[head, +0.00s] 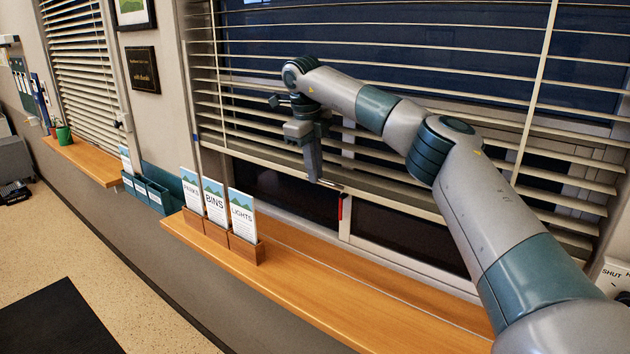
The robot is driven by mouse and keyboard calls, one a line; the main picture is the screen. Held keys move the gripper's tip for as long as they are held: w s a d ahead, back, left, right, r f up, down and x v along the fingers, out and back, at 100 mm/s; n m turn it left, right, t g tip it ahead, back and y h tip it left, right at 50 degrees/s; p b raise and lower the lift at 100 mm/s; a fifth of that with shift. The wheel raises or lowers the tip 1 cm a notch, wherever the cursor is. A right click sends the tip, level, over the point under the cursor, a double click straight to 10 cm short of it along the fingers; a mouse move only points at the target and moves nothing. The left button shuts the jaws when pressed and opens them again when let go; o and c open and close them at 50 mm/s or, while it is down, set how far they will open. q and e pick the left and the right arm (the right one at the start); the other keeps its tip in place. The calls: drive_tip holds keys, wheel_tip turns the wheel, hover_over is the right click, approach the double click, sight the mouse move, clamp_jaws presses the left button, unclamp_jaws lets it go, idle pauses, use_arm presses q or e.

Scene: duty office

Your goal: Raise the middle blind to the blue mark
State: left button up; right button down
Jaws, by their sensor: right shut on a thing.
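The middle blind (400,68) is the wide slatted one that fills the upper part of the view. Its bottom rail (262,160) hangs above the sill, with dark window glass showing below it. A small blue mark (196,139) is on the left window frame, close to the left end of the rail; the rail looks about level with it there. My right gripper (322,182) points down in front of the blind and is shut on the bottom rail. The jaws partly hide the rail where they meet it. My left gripper is not in view.
Wooden holders (216,233) with upright cards stand on the wooden sill (330,290) below the blind. A red strip (340,208) is on the window divider under the rail. A left blind (85,75), teal boxes (148,192) and a plant (63,134) are farther left.

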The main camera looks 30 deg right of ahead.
drive_tip(key=shift+r, duration=0.75)
drive_tip(key=c, duration=1.9)
unclamp_jaws()
drive_tip(key=shift+f, duration=0.1)
